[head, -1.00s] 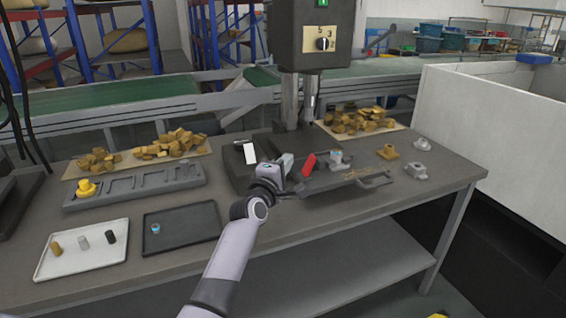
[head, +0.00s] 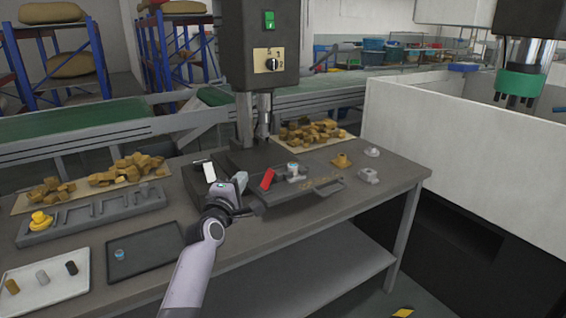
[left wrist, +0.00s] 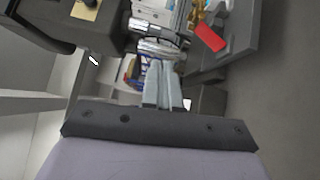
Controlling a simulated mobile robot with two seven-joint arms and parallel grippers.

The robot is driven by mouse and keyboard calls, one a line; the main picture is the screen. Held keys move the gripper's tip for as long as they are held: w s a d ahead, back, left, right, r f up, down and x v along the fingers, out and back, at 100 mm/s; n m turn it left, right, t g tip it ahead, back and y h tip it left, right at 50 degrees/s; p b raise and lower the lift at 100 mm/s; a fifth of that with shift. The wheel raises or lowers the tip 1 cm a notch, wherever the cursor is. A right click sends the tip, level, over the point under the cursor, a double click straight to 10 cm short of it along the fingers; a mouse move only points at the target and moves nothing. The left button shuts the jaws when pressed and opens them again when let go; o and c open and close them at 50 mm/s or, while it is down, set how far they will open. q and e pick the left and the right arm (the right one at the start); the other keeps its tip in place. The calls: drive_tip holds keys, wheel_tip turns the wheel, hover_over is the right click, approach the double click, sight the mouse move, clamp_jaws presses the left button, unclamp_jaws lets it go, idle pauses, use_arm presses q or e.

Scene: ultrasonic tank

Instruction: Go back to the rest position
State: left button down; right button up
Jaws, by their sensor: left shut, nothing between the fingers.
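My left gripper (head: 238,183) is in front of the black press machine (head: 258,45), above the bench and near the press base. Its fingers are shut and empty; they also show close together in the left wrist view (left wrist: 163,85). My left arm comes up from the bottom of the head view. A red piece (head: 267,179) lies just right of the gripper, apart from it, and shows in the left wrist view (left wrist: 210,38). My right gripper is in neither view.
The bench (head: 285,230) holds a white tray (head: 45,292) with small cylinders, a dark tray (head: 150,262), a grey rack (head: 95,218) and metal fittings (head: 369,176). Brass pieces (head: 310,130) lie behind. A white wall (head: 480,130) stands right of the bench.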

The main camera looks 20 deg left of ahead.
use_arm(q)
drive_tip(key=shift+f, duration=0.1)
drive_tip(key=s+d+f+m+g+h, duration=0.1)
drive_tip(key=s+d+f+m+g, duration=0.1)
drive_tip(key=s+f+m, duration=0.55)
drive_tip(key=s+d+f+m+g+h, duration=0.15)
drive_tip(key=s+f+m, duration=0.25)
drive_tip(key=s+f, duration=0.65)
drive_tip(key=s+d+f+m+g, duration=0.1)
drive_tip(key=s+d+f+m, duration=0.1)
drive_tip(key=s, duration=0.4)
drive_tip(key=s+d+f+m+g, duration=0.2)
drive_tip(key=s+f+m, duration=0.2)
drive_tip(key=s, duration=0.3)
drive_tip(key=s+d+f+m+g+h, duration=0.1)
drive_tip(key=s+d+f+m+g, duration=0.1)
drive_tip(key=s, duration=0.5)
wheel_tip(320, 180, down, 2)
drive_tip(key=shift+d+m, duration=0.45)
drive_tip(key=shift+m, duration=0.8)
